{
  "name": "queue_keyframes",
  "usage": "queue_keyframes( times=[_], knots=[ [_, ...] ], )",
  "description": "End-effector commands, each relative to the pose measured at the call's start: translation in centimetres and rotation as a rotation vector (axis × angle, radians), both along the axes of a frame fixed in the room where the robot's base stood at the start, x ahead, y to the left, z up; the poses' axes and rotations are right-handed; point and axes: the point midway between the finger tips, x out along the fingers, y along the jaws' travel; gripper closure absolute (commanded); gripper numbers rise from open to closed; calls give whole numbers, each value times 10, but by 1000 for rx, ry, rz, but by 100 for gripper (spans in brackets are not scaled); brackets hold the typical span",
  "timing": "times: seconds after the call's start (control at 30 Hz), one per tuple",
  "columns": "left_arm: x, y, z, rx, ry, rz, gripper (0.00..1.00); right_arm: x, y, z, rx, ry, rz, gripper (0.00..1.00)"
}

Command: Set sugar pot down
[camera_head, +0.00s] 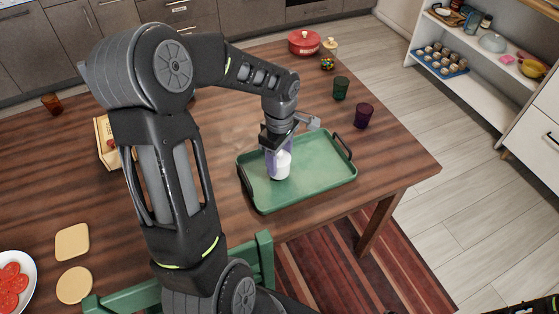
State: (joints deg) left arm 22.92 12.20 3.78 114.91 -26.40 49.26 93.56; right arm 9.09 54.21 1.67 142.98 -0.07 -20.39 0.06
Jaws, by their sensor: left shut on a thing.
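The sugar pot (280,166) is a small white pot with a purplish part near its top. It is over the middle-left of the green tray (325,172); I cannot tell whether its base touches the tray. My left gripper (278,148) reaches down from above and is shut on the sugar pot, partly hiding its upper part. The tray has dark handles and lies on the wooden table. My right gripper does not show clearly.
A green cup (341,88) and a purple cup (364,116) stand behind the tray. A red pot (304,42) and a small jar (328,54) stand at the far edge. A green chair (265,258) is in front. The tray's right half is clear.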

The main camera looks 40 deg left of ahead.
Motion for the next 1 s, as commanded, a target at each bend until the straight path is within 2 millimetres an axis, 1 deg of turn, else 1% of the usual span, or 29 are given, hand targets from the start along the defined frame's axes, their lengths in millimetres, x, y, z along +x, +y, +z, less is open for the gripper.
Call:
queue_keyframes(
  times=[0.03, 0.13, 0.37, 0.5, 0.53, 0.8, 1.0],
  knots=[
    [0, 0, -7, 0, 2, 0, 96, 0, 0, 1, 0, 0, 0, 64],
    [0, 0, -15, 0, -1, 1, 96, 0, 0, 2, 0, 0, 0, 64],
    [1, 0, -16, 0, -2, 1, 96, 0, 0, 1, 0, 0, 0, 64],
    [1, 0, -20, 0, -2, 0, 96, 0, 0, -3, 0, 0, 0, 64],
    [0, 0, -20, 0, -2, 0, 43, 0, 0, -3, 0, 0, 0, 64],
    [0, 0, -19, 0, -1, 1, 22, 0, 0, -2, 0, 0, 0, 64],
    [0, 0, -19, 0, -1, 1, 22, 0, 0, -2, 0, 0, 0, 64]
  ],
)
